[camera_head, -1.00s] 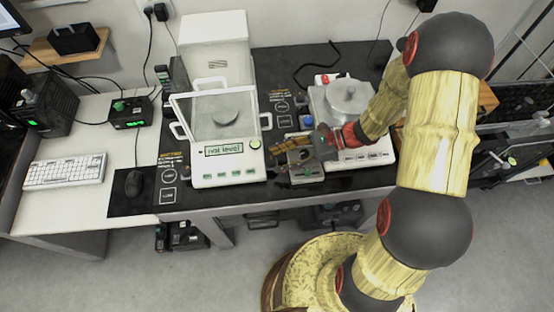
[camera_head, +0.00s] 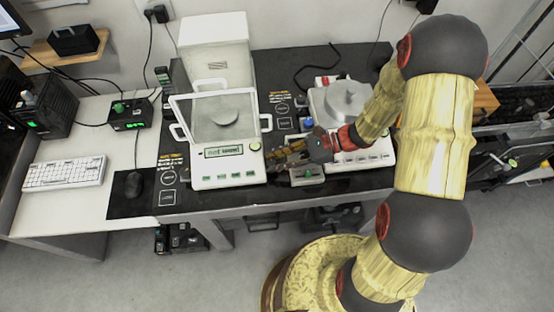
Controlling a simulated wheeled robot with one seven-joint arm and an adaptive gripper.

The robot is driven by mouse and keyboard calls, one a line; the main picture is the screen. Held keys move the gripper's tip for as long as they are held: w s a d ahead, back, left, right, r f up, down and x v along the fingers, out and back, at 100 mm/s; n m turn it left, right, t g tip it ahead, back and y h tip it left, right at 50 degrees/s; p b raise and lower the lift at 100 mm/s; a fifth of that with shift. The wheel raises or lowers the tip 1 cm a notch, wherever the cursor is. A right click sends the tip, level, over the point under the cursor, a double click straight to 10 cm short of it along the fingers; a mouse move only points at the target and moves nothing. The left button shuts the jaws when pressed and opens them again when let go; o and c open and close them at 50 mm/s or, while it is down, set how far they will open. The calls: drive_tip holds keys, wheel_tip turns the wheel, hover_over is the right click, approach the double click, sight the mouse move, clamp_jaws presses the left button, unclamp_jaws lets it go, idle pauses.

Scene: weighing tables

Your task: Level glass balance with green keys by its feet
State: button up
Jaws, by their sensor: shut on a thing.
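The glass balance with green keys (camera_head: 228,172) stands on the black table, with a glass draft shield and a round pan (camera_head: 223,115). Its display (camera_head: 223,151) shows dark text on green, too blurred to read surely. A row of green keys runs along its front edge. My gripper (camera_head: 275,157) reaches in from the right, low against the balance's front right corner. Its fingers are shut on what appears to be the right levelling foot there. The foot itself is hidden by the fingers and the housing.
A second balance (camera_head: 374,157) with a round metal pan stands to the right, under my forearm. A small grey box with a green button (camera_head: 307,172) lies just below my gripper. A mouse (camera_head: 133,184) and keyboard (camera_head: 65,173) lie at left.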

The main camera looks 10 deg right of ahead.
clamp_jaws()
drive_tip(key=shift+s+r+m+t+p, duration=0.1)
drive_tip(key=shift+r+m+t+p, duration=0.05)
drive_tip(key=shift+m+t+p, duration=0.2)
drive_tip(key=shift+m+t, duration=0.35)
drive_tip(key=shift+t, duration=0.1)
drive_tip(key=o, duration=0.8)
unclamp_jaws()
drive_tip(key=shift+d, duration=0.1)
drive_tip(key=v, duration=1.1)
drive_tip(key=shift+s+d+r, duration=0.15)
drive_tip(key=shift+d, duration=0.2)
